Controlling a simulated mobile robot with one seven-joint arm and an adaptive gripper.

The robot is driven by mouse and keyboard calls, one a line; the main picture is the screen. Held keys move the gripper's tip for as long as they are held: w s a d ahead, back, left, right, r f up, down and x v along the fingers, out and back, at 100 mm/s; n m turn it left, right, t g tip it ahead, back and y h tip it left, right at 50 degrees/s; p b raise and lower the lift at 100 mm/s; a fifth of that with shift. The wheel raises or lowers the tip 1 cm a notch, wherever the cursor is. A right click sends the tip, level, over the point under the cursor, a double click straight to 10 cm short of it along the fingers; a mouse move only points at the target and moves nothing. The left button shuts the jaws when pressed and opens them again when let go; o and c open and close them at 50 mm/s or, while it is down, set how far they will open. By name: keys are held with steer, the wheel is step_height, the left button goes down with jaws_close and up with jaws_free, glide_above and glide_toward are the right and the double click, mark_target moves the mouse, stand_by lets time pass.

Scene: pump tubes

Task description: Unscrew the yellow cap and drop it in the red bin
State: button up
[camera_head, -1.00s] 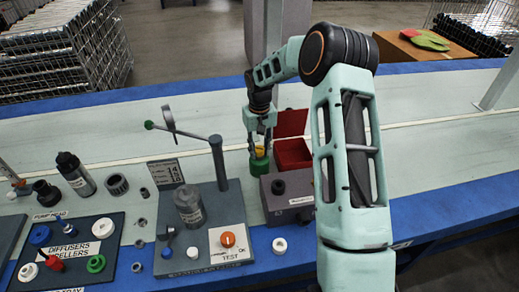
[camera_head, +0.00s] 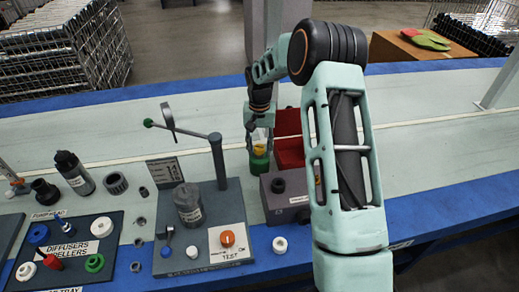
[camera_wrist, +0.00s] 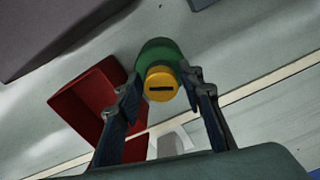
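The yellow cap (camera_head: 259,149) sits on top of a green cylindrical body (camera_head: 259,164) on the bench. In the wrist view the cap (camera_wrist: 161,84) has a dark slot across its face, and the green body (camera_wrist: 157,50) shows behind it. My gripper (camera_head: 259,142) is above the cap with its fingers pointing down. In the wrist view my gripper (camera_wrist: 162,79) is open, one fingertip on each side of the cap, with small gaps visible. The red bin (camera_head: 290,152) stands just right of the green body; it also shows in the wrist view (camera_wrist: 84,97).
A grey box (camera_head: 284,198) with a dark knob stands in front of the bin. A grey test stand (camera_head: 217,160) with a post and lever is to the left. A labelled tray (camera_head: 72,254) of small coloured parts is farther left. The bench behind is mostly clear.

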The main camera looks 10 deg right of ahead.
steer(key=m, duration=0.7)
steer(key=shift+a, duration=0.1)
steer(key=m, duration=0.7)
steer(key=shift+w+p, duration=0.15)
steer(key=shift+p, duration=0.15)
jaws_close()
steer(key=shift+n, duration=1.7)
